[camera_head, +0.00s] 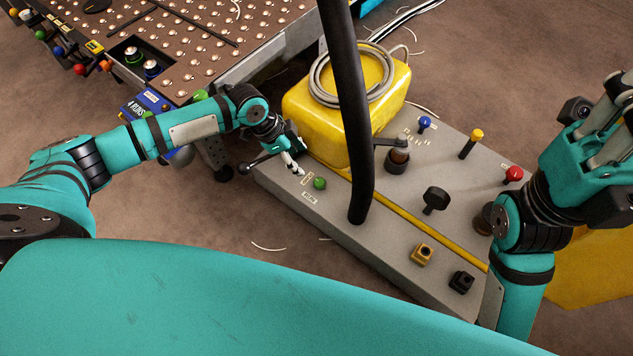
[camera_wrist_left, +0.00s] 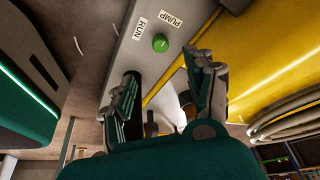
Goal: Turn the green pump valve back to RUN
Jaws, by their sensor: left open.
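The green pump valve knob (camera_head: 319,183) sits on the grey panel beside small white labels. In the left wrist view the round green knob (camera_wrist_left: 160,43) has a pale mark and lies between the RUN label (camera_wrist_left: 140,29) and the PUMP label (camera_wrist_left: 171,19). My left gripper (camera_head: 291,163) is at the panel's left end, just left of and behind the knob. In the left wrist view its fingers (camera_wrist_left: 167,82) are spread with the knob ahead of the tips, apart from them. My right gripper (camera_head: 608,105) is at the right edge, away from the knob and partly cut off.
A yellow tank (camera_head: 310,115) with a coiled grey hose (camera_head: 352,76) stands behind the knob. A thick black post (camera_head: 348,110) rises right of it. The panel also carries a black knob (camera_head: 436,199), a red knob (camera_head: 513,174) and a blue knob (camera_head: 424,122).

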